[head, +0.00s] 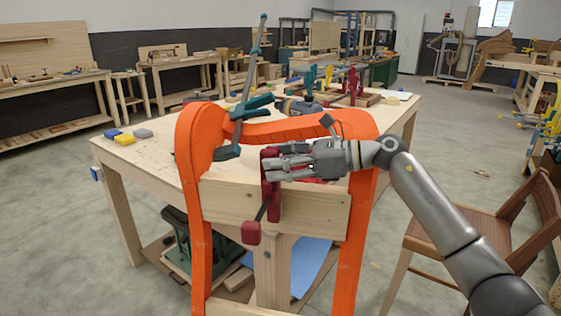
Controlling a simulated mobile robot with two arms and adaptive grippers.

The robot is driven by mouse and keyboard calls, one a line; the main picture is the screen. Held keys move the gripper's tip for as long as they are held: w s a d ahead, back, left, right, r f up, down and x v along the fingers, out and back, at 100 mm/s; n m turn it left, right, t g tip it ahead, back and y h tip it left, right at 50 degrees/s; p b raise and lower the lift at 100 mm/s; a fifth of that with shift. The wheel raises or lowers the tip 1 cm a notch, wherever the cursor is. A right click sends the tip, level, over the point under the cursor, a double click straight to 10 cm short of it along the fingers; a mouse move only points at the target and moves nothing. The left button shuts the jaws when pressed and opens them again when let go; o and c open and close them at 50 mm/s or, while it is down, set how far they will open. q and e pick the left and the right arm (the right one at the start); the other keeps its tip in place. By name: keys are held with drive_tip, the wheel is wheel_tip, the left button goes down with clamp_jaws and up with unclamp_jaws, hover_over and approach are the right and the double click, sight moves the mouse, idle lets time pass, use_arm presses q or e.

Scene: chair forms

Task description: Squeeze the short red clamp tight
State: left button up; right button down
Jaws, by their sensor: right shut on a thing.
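The short red clamp (272,205) sits on the light wooden crosspiece (230,198) between the two orange uprights. Its upper jaw is above the crosspiece and its lower red end hangs below on a dark bar. My right gripper (272,168) comes in from the right and is shut on the upper part of the red clamp. The fingers hide part of the clamp. Whether the clamp presses firmly on the wood I cannot tell. My left gripper is not in view.
The orange chair form (195,140) stands at the wooden workbench (115,160). A tall teal clamp (240,112) grips its top left. A drill (298,107) and more clamps lie on the bench. A wooden chair (480,225) stands at the right, near my right arm.

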drive_tip(key=c, duration=1.1)
unclamp_jaws()
drive_tip(key=shift+w+d+f, duration=0.15)
drive_tip(key=shift+w+f, duration=0.1)
drive_tip(key=shift+f, duration=0.2)
drive_tip(key=o, duration=0.3)
drive_tip(key=shift+w+f, duration=0.2)
drive_tip(key=shift+w, duration=0.2)
drive_tip(key=shift+r, duration=0.25)
drive_tip(key=shift+d+r, duration=0.1)
drive_tip(key=shift+d, duration=0.05)
clamp_jaws()
unclamp_jaws()
drive_tip(key=shift+w+b, duration=0.1)
drive_tip(key=shift+b, duration=0.2)
drive_tip(key=shift+o, duration=0.2)
